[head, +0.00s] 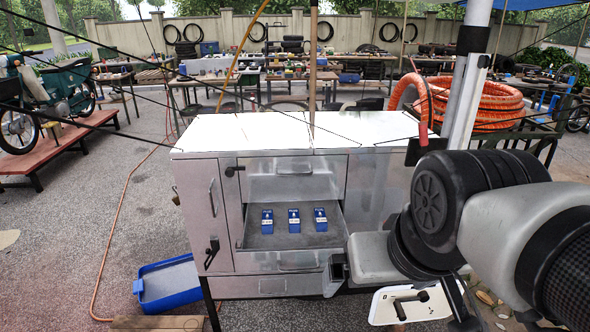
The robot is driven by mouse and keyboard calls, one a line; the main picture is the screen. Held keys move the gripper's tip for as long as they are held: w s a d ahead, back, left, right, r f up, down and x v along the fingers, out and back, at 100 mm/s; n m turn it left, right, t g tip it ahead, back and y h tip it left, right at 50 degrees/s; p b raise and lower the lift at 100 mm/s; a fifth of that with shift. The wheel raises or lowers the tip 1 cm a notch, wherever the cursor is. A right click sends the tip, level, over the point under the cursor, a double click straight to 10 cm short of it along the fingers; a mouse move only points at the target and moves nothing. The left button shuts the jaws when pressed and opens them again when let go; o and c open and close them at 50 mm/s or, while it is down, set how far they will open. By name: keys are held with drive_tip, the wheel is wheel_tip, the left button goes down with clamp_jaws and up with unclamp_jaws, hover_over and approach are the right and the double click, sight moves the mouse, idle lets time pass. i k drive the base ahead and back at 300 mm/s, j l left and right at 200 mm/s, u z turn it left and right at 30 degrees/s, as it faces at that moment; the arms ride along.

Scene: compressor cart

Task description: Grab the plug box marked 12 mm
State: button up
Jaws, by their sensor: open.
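Three small blue boxes with white print stand in a row in the open drawer (262,240) of the metal cart: a left box (267,222), a middle box (294,221) and a right box (320,219). They stand apart from each other. The print is too small to read, so I cannot tell which is marked 12 mm. My arm reaches in from the right, and my gripper (337,271) is at the drawer's front right corner, in front of the cart. It is open, touches no box, and its fingers are hard to make out.
The cart (250,133) has a bare white top and a closed drawer (290,180) above the open one. A door with a handle (212,245) is at left. A blue tray (170,284) lies on the ground at left. A white tray (440,300) is below my arm.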

sight(294, 220)
drive_tip(key=i+j+z, duration=0.15)
drive_tip(key=j, duration=0.2)
drive_tip(key=i+j+z, duration=0.15)
drive_tip(key=j, duration=0.25)
drive_tip(key=i+j+z, duration=0.15)
drive_tip(key=j, duration=0.2)
drive_tip(key=j+z, duration=0.15)
drive_tip(key=j, duration=0.25)
